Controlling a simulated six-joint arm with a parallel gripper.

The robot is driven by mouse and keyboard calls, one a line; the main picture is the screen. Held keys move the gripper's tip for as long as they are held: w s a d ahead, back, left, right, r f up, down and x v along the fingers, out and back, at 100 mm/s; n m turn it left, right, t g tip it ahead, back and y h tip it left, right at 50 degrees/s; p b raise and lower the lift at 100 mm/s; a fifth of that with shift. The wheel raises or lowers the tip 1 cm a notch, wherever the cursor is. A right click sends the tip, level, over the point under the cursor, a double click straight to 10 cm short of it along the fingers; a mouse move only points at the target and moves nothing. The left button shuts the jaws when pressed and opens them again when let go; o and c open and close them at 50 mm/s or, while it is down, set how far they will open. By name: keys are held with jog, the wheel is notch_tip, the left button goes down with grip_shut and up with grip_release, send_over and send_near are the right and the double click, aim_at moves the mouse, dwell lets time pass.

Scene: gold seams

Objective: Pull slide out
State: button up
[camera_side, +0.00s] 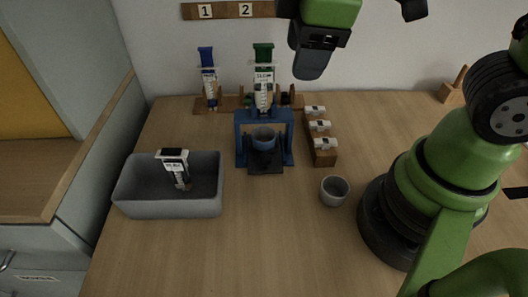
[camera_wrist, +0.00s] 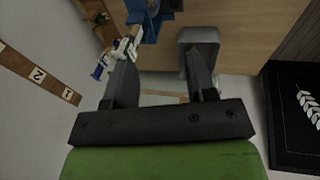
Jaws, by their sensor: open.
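In the side view, a blue stand (camera_side: 241,140) stands near the back middle of the table with a green-topped syringe-like dispenser (camera_side: 263,75) upright at its top. A dark slide (camera_side: 265,166) sits low in the stand, its front part showing. A blue-grey cup (camera_side: 263,138) stands on the slide and hides part of it. My gripper (camera_side: 312,65) is high above the table, to the right of the stand and apart from it. In the wrist view, the gripper (camera_wrist: 160,80) is open with nothing between its fingers, and part of the blue stand (camera_wrist: 150,25) shows beyond.
A grey bin (camera_side: 140,205) at left holds a black-topped dispenser (camera_side: 176,168). A blue dispenser (camera_side: 208,75) stands at the back. A wooden block (camera_side: 325,157) with white pieces stands right of the stand. A loose grey cup (camera_side: 334,192) is near my base. The front table is clear.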

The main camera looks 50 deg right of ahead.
notch_tip(320, 180, down, 5)
jog(key=w+a+n+h, duration=0.2)
jog(key=a+n, duration=0.1)
jog(key=n, duration=0.3)
jog(key=n+h, duration=0.1)
jog(key=n, duration=0.6)
send_near(265, 158)
jog(key=shift+g, duration=0.4)
jog(key=x, duration=0.8)
jog(key=shift+w+d+f, duration=0.1)
jog(key=shift+w+f, duration=0.05)
jog(key=shift+w, duration=0.25)
